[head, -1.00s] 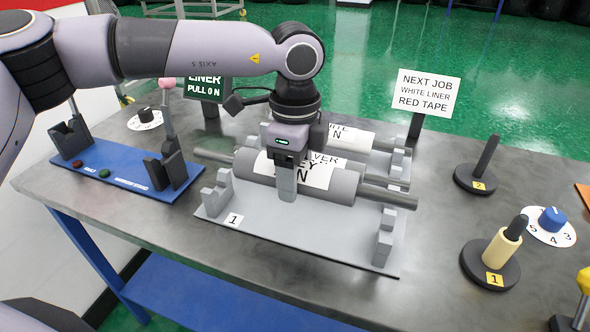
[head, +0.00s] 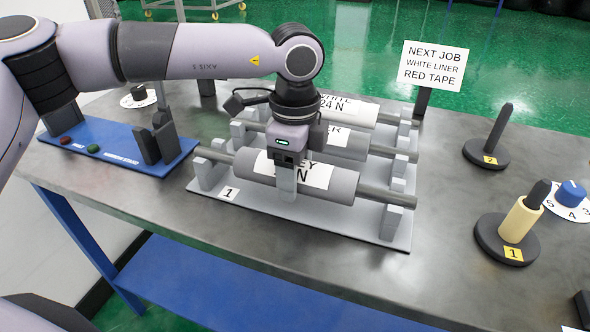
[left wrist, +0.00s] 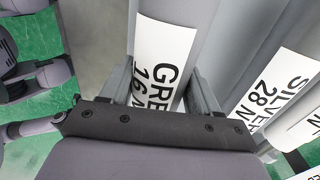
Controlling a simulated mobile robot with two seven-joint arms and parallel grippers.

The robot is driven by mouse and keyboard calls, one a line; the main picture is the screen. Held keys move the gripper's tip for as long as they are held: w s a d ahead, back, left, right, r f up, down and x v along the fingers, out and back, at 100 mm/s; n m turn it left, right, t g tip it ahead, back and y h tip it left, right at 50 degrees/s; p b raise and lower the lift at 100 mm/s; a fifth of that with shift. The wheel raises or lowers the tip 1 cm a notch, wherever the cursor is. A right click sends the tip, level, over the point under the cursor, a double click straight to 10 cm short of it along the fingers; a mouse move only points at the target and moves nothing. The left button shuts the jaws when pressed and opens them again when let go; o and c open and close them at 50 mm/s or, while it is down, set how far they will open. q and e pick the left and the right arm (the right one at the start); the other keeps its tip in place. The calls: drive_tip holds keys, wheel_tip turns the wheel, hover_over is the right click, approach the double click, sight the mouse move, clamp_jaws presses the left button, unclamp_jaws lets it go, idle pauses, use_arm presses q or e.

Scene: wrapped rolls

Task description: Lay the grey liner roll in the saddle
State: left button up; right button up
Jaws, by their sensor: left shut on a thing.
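The grey liner roll (head: 340,183), with a white label reading "GREY" in part, lies level at the front of the light grey rack (head: 262,205). My left gripper (head: 287,190) comes from above and is shut around the middle of the roll. In the left wrist view, its fingers (left wrist: 160,92) straddle the labelled roll (left wrist: 205,20). My right gripper is not in view.
Silver (head: 350,142) and white (head: 345,113) rolls lie behind in the rack. A blue stand (head: 120,166) with dark notched uprights (head: 157,142) is empty at left. Posts on round bases (head: 487,155) and a sign (head: 434,66) stand right.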

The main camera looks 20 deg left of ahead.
use_arm(q)
drive_tip(key=o, duration=1.7)
drive_tip(key=shift+c, duration=0.2)
drive_tip(key=shift+f, duration=0.15)
wheel_tip(320, 180, up, 7)
drive_tip(key=shift+r, duration=0.2)
